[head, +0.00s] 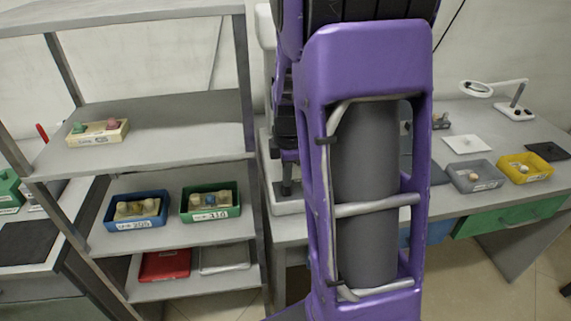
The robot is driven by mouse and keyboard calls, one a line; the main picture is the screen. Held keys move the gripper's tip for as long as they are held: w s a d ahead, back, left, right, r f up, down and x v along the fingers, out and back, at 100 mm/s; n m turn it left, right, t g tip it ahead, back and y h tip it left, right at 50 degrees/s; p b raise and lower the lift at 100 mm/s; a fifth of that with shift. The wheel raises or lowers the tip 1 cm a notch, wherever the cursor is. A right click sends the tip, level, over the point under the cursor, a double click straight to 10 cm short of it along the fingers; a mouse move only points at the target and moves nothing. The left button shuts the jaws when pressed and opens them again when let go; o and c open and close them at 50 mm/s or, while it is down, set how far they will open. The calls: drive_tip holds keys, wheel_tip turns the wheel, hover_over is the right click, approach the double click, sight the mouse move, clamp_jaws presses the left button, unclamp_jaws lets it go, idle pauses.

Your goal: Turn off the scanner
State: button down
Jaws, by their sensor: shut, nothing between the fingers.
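A tall white device (265,165) stands on the table just right of the shelf rack, with a pale base; it may be the scanner, but my arm covers much of it. No switch or button on it can be made out. My gripper (286,188) is small and dark here, pointing down in front of the device, partly hidden by my arm's large purple link. It is shut with nothing in it. Whether it touches the device cannot be told.
A grey shelf rack (150,153) at left holds a wooden tray (98,139), a blue bin (112,211), a green bin (186,216) and a red tray (165,265). The right table has a grey bin (457,186), a yellow bin (513,177) and a magnifier lamp (510,112).

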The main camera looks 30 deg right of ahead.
drive_tip(key=shift+w+f, duration=0.1)
drive_tip(key=shift+f, duration=0.5)
